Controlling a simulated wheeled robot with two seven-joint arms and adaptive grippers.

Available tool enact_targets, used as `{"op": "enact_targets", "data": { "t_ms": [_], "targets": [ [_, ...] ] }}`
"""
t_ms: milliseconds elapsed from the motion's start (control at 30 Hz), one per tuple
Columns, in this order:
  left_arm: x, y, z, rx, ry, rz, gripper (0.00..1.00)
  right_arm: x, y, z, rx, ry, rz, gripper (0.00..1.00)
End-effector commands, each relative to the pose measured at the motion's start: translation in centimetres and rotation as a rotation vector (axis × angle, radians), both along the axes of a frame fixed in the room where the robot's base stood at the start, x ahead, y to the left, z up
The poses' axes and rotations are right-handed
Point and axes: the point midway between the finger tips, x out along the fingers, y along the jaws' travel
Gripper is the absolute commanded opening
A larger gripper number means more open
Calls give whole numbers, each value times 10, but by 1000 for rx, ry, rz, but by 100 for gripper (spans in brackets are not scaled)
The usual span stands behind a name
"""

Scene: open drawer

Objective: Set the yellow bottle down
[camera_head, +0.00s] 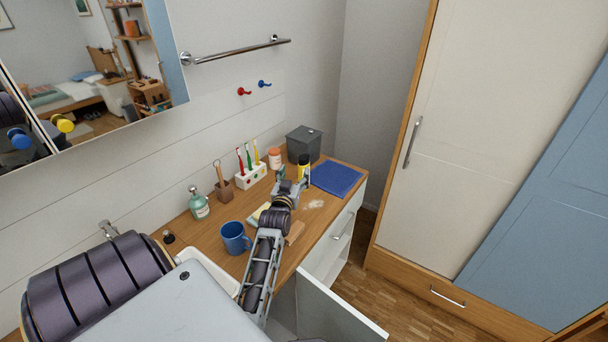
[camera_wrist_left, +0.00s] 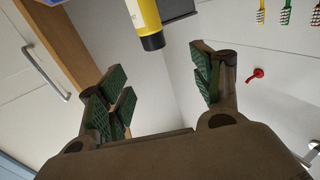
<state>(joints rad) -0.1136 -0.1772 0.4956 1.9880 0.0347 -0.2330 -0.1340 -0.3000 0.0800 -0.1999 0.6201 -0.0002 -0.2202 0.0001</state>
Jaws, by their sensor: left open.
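The yellow bottle (camera_head: 303,169) with a black cap stands upright on the wooden counter (camera_head: 326,213), by the near-left corner of the blue folded cloth or mat. Its base is partly hidden behind my gripper. In the left wrist view, which is upside down, the yellow bottle (camera_wrist_left: 146,14) hangs from the top edge, cap downward. My left gripper (camera_head: 293,178) is open in front of the bottle. In the wrist view the green-padded fingers of my left gripper (camera_wrist_left: 158,75) are spread wide, with nothing held; the bottle appears beyond their tips. My right gripper is not in view.
A dark grey lidded box (camera_head: 304,143) and an orange-white jar (camera_head: 275,157) stand behind. The blue mat (camera_head: 337,179) lies right. A toothbrush holder (camera_head: 251,176), soap bottle (camera_head: 199,204) and blue mug (camera_head: 235,238) stand left. An open drawer (camera_head: 335,313) juts out at the front.

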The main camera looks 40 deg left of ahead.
Motion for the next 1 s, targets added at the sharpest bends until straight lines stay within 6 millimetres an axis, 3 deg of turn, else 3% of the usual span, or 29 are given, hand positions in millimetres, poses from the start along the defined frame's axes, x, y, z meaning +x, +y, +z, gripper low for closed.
{"op": "enact_targets", "data": {
  "t_ms": [700, 1000],
  "targets": [
    [56, 31, 0, 0, -1, 0, 66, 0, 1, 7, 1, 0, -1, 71],
    [68, 37, 0, 0, 0, 0, 66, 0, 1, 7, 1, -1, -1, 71]
  ]
}}
